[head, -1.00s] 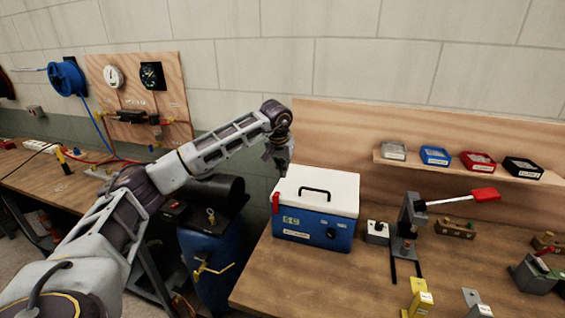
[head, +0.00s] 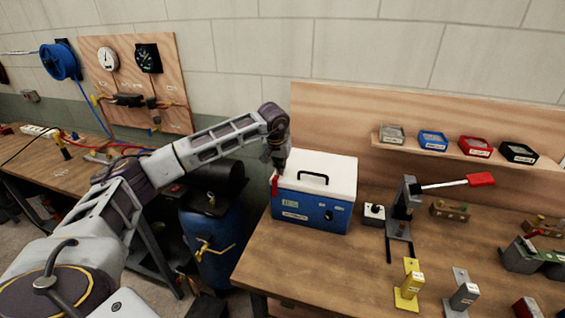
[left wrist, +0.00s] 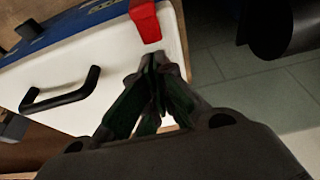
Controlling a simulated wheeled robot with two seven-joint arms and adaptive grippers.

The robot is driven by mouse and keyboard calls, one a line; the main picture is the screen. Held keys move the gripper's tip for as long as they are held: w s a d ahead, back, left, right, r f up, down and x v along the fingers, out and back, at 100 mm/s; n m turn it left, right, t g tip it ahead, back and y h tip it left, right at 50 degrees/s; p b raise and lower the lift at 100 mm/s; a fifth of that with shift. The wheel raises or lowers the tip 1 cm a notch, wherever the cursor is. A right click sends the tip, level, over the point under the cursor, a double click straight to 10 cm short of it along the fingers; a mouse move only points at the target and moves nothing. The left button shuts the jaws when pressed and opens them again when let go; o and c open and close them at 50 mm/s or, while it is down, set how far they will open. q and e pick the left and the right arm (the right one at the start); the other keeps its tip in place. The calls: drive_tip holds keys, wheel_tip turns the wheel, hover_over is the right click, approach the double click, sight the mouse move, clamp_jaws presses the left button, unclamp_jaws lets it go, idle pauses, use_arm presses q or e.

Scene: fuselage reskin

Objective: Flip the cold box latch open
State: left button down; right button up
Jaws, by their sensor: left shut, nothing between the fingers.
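The cold box (head: 312,212) is blue with a white lid (head: 335,172) and stands on the wooden bench. The lid looks shut and carries a black handle (left wrist: 62,92). The red latch (head: 274,186) is at the box's left end, by the front corner, and reaches up to the lid edge. It also shows in the left wrist view (left wrist: 146,20). My left gripper (head: 279,170) is shut and empty, pointing down by the lid's left edge. In the wrist view its fingertips (left wrist: 156,62) are close to the latch but look apart from it. My right gripper is not in view.
A small grey switch box (head: 374,214) and a lever press with a red handle (head: 403,210) stand right of the cold box. A shelf with small bins (head: 433,141) is behind. A blue barrel (head: 212,240) stands on the floor left of the bench (head: 300,262).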

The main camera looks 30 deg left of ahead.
use_arm(q)
drive_tip(key=shift+s+d, duration=0.1)
drive_tip(key=shift+s, duration=0.3)
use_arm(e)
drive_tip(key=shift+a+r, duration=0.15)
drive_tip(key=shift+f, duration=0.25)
use_arm(q)
drive_tip(key=shift+s+b, duration=0.1)
drive_tip(key=shift+b, duration=0.2)
drive_tip(key=shift+s+r+t, duration=0.15)
drive_tip(key=shift+t, duration=0.15)
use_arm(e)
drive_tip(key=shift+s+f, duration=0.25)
use_arm(q)
drive_tip(key=shift+b, duration=0.3)
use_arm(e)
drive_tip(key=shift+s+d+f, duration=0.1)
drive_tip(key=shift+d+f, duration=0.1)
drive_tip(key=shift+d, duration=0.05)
